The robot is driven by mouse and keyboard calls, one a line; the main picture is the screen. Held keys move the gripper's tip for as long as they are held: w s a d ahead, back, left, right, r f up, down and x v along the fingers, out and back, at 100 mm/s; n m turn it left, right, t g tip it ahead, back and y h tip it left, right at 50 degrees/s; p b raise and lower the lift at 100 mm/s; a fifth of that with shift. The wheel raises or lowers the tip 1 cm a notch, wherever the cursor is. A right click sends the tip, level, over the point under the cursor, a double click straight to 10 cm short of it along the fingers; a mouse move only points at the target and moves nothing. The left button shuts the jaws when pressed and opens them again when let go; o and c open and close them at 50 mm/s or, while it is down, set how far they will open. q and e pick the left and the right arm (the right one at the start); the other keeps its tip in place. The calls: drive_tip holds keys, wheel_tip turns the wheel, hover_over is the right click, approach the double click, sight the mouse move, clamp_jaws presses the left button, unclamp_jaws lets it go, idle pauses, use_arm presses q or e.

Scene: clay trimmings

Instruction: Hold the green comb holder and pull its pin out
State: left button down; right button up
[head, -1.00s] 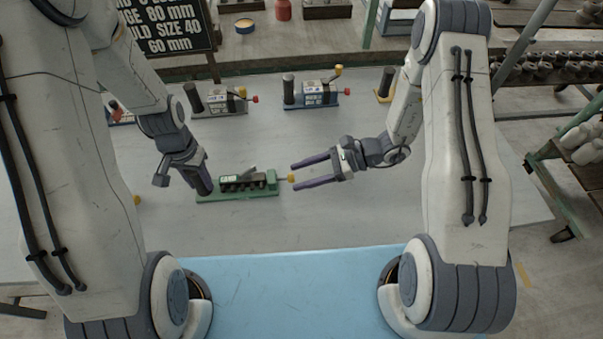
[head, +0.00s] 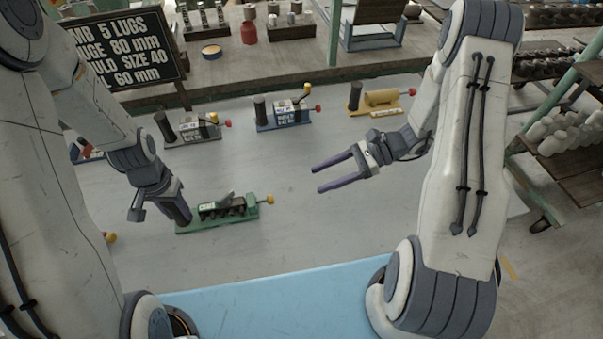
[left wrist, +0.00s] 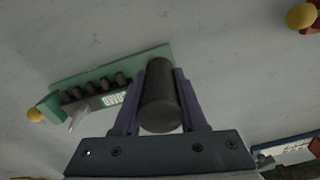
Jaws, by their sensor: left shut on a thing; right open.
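The green comb holder (head: 247,213) lies on the grey table; it also shows in the left wrist view (left wrist: 150,55). It has a row of dark teeth, a small label and a dark upright post (left wrist: 160,95) at its left end. My left gripper (head: 181,212) is shut on that post, one finger on each side. The pin's yellow knob (head: 270,199) sticks out at the holder's right end, a short bit of shaft showing; the knob also shows in the left wrist view (left wrist: 35,115). My right gripper (head: 317,180) is open and empty, right of the knob and apart from it.
Behind stand a grey holder (head: 193,131), a blue holder (head: 283,117) and a yellow holder (head: 380,98). A black sign (head: 125,52) stands at the back left. The table between the holders and my right gripper is clear.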

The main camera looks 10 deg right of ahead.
idle(0.3)
use_arm(q)
drive_tip(key=shift+c, duration=1.9)
unclamp_jaws()
drive_tip(key=shift+r, duration=0.15)
wheel_tip(320, 180, up, 11)
drive_tip(key=shift+r, duration=0.3)
use_arm(e)
drive_tip(key=shift+r, duration=0.1)
use_arm(q)
drive_tip(key=s+d+r+m, duration=0.2)
drive_tip(key=s+d+r, duration=0.1)
drive_tip(key=s+d, duration=0.5)
drive_tip(key=s+d+r+m+h, duration=0.1)
drive_tip(key=s+d+r+m, duration=0.2)
drive_tip(key=s+d, duration=0.5)
drive_tip(key=shift+s+d, duration=0.4)
drive_tip(key=shift+d, duration=0.1)
use_arm(e)
drive_tip(key=s+a+r+n+h, duration=0.4)
drive_tip(key=s+r+n+h, duration=0.2)
drive_tip(key=s+n, duration=0.3)
drive_tip(key=s+a+r+n+h, duration=0.5)
drive_tip(key=s+r+n, duration=0.3)
drive_tip(key=n, duration=0.8)
drive_tip(key=shift+s+a+r+h, duration=0.25)
drive_tip(key=shift+s+h, duration=0.4)
drive_tip(key=shift+h, duration=0.05)
